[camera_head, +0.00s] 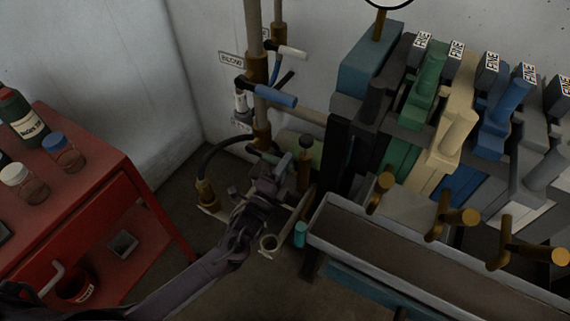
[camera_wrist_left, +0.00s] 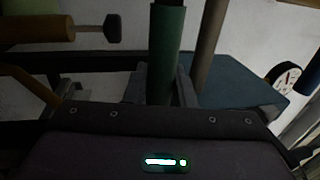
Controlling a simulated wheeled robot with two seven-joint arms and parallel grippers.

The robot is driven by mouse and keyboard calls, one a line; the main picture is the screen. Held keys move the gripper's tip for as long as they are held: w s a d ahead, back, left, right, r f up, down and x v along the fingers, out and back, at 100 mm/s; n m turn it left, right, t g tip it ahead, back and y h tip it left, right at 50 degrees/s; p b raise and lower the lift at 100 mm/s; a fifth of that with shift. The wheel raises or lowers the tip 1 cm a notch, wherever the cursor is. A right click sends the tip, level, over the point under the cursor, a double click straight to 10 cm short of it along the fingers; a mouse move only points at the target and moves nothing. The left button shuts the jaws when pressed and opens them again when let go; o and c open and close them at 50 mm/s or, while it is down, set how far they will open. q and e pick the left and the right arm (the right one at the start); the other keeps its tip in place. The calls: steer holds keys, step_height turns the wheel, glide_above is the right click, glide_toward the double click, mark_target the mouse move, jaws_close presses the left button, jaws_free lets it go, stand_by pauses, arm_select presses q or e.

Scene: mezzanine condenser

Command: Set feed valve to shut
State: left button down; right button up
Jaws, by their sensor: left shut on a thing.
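My left gripper (camera_head: 271,172) is at the lower part of the pipework in the head view. The left wrist view shows its two fingers (camera_wrist_left: 162,86) shut on a green lever handle (camera_wrist_left: 167,45), which stands upright between them. In the head view only a small part of the green handle (camera_head: 259,153) shows beside the gripper. A blue handle (camera_head: 275,96) and a pale grey handle (camera_head: 293,52) are on the pipes above. One plate reads BLOW (camera_head: 231,61); I cannot read a feed label. My right gripper is not in view.
A red cart (camera_head: 95,190) with bottles and jars stands at left. A bank of coloured levers with FINE tags (camera_head: 492,62) is at right, above a long grey trough (camera_head: 420,255) with brass taps. A black hose (camera_head: 215,150) curves left of the gripper.

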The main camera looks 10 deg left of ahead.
arm_select(q)
steer(key=shift+s+f, duration=0.1)
steer(key=shift+f, duration=0.1)
steer(key=c, duration=1.4)
jaws_free()
steer(key=shift+c, duration=0.2)
steer(key=shift+o, duration=0.9)
steer(key=v, duration=0.7)
steer(key=shift+s+a+b, duration=0.15)
steer(key=shift+s+b, duration=0.2)
steer(key=shift+b, duration=0.1)
